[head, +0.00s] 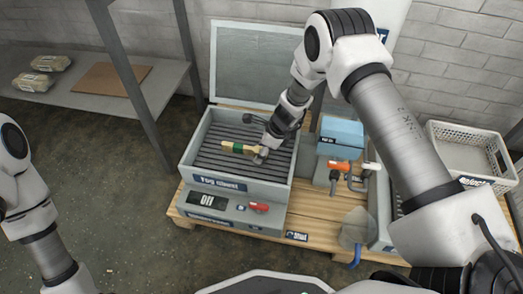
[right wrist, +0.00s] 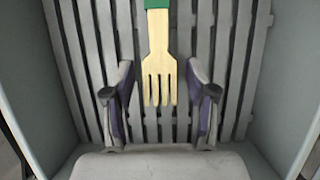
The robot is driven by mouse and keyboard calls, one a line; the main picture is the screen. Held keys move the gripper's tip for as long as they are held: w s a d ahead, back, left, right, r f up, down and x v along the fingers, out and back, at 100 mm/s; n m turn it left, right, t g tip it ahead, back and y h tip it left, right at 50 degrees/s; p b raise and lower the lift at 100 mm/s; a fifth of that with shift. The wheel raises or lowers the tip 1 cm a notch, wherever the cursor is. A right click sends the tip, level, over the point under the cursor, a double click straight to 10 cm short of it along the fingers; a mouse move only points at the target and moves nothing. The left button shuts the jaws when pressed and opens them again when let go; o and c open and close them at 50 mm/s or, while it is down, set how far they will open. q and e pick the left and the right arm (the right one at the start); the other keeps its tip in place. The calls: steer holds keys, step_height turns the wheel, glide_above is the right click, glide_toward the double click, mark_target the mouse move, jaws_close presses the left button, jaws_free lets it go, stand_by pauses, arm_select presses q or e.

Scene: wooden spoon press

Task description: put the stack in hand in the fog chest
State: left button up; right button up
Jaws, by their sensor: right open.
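The fog chest (head: 195,165) is an open grey box with a slatted floor, its lid (head: 255,65) raised at the back. The stack (head: 238,148), pale wooden cutlery with a green band, lies on the slats. In the right wrist view a wooden fork end (right wrist: 159,75) and part of the green band show between the fingers. My right gripper (head: 262,155) is inside the chest at the stack's right end. Its fingers (right wrist: 160,105) are open, with a gap on both sides of the fork. My left gripper is out of view; only my left arm shows.
A blue-topped device (head: 341,132) with an orange handle (head: 339,166) stands to the right. A white basket (head: 470,165) is at far right. A shelf (head: 150,95) stands at left.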

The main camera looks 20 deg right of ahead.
steer(key=shift+r, duration=0.3)
steer(key=p+v, duration=0.7)
steer(key=v, duration=0.4)
steer(key=shift+d+r, duration=0.15)
steer(key=shift+r, duration=0.2)
steer(key=shift+s, duration=0.1)
steer(key=shift+c, duration=0.3)
